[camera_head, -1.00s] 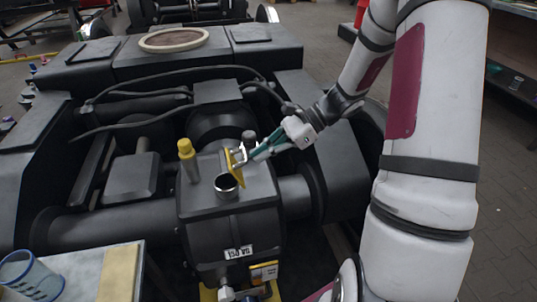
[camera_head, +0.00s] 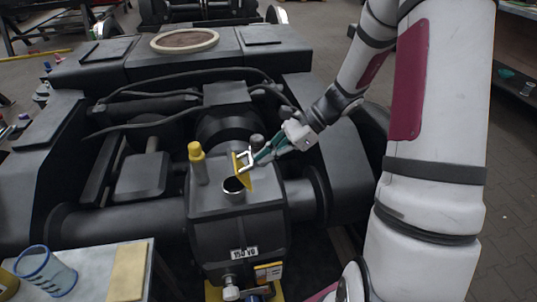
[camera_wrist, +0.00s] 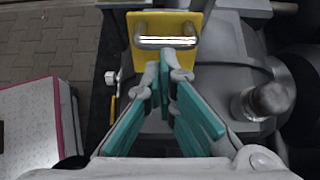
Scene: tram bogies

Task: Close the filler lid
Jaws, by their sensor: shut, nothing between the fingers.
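The filler lid is a yellow plate (camera_head: 247,178) with a metal handle. It stands open, steeply tilted, beside the round filler neck (camera_head: 234,188) on top of the dark gearbox housing. The neck's dark mouth is uncovered. In the wrist view the lid (camera_wrist: 143,22) is at the top centre, its bar handle (camera_wrist: 165,43) across it. My gripper (camera_head: 259,157) is shut and empty, close to the lid on its right. Its fingertips (camera_wrist: 165,72) show just below the handle in the wrist view; I cannot tell whether they touch the lid.
A yellow-capped post (camera_head: 197,163) stands left of the neck. A dark knob (camera_wrist: 266,102) is right of my fingers in the wrist view. Dark hoses (camera_head: 170,80) cross behind the housing.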

